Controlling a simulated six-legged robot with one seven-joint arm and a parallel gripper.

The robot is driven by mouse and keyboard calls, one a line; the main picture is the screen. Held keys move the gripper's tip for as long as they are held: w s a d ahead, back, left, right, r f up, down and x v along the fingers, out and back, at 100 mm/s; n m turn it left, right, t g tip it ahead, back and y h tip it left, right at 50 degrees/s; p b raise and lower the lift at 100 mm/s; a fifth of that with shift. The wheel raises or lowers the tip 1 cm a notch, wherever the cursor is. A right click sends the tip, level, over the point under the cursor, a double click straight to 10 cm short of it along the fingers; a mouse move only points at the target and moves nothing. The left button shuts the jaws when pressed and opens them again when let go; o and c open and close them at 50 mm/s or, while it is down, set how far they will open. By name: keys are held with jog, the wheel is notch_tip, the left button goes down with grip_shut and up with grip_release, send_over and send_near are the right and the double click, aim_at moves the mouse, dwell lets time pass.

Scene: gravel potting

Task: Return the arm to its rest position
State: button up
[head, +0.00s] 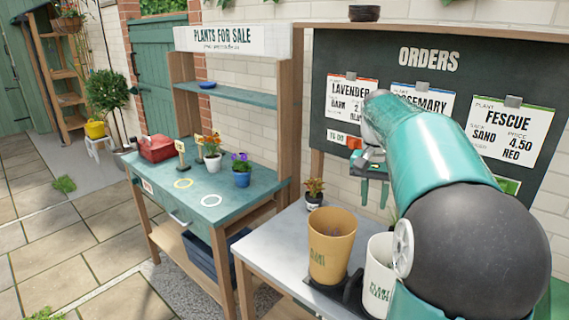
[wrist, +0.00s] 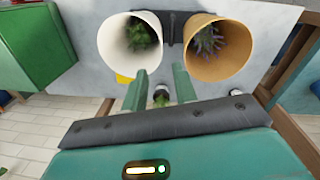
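My gripper (head: 374,192) is raised in front of the orders board (head: 335,60), above the grey worktable (head: 285,240). Its two green fingers point down and stand apart with nothing visible between them in the head view. In the wrist view, my gripper (wrist: 159,88) also shows spread fingers. A small potted plant (wrist: 161,95) appears beyond the gap, and I see no contact with it. My teal arm covers part of the board and the table's right side.
A tan pot (head: 332,250) holding a purplish plant and a white pot (head: 379,278) with green leaves stand in a dark holder. A small plant pot (head: 314,197) stands behind them. The teal sale bench (head: 205,212) at left holds several plants and a red box (head: 157,149).

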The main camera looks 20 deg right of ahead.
jog(key=s+a+n+t, duration=0.2)
jog(key=s+a+n, duration=0.1)
jog(key=a, duration=0.6)
jog(key=s+a+n+t, duration=0.1)
jog(key=s+a+n, duration=0.15)
jog(key=a, duration=0.55)
jog(key=s+a+f+n+t, duration=0.3)
jog(key=s+a+f, duration=0.4)
jog(key=s+a, duration=0.3)
jog(key=shift+a+n+y, duration=0.3)
jog(key=shift+a+n, duration=0.05)
jog(key=shift+n, duration=0.3)
